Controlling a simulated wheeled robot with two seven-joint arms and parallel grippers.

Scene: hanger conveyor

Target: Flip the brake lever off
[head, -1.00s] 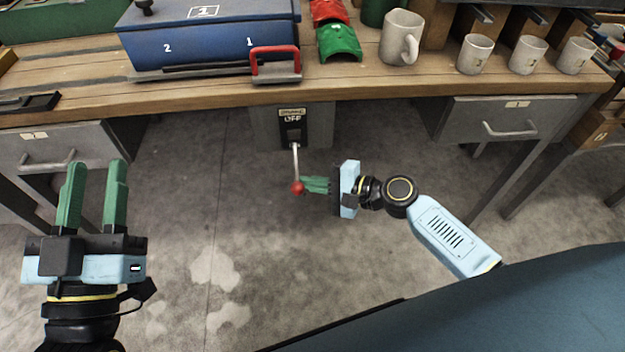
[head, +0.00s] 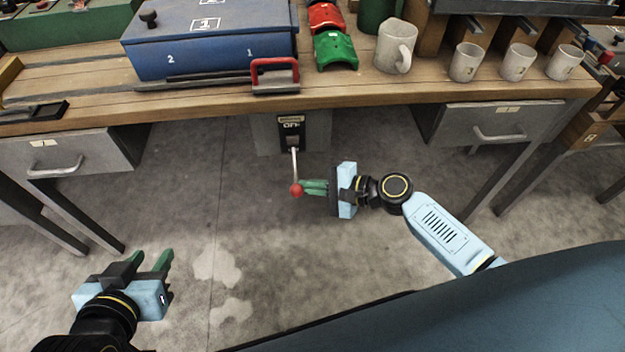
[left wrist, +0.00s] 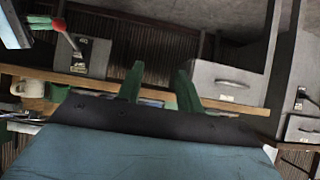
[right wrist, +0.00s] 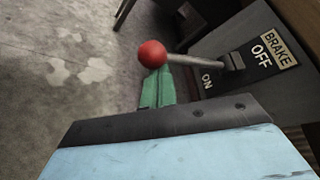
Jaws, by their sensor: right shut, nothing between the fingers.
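The brake lever is a metal rod with a red ball knob (head: 296,190). It sticks out from a black switch plate (head: 291,131) on a grey box under the workbench, its knob toward me. In the right wrist view the plate (right wrist: 240,65) reads BRAKE, OFF and ON, and the red knob (right wrist: 152,53) is just beyond the fingertips. My right gripper (head: 306,187) is shut, its green fingers together beside the knob; I cannot tell whether they touch it. My left gripper (head: 152,258) is open and empty, low at the left, away from the lever.
The wooden workbench (head: 400,93) overhangs the switch box. A blue toolbox (head: 215,45), a red-handled block (head: 274,78) and mugs (head: 395,46) stand on it. Grey drawers (head: 65,160) hang on either side. The floor (head: 235,255) between my arms is clear.

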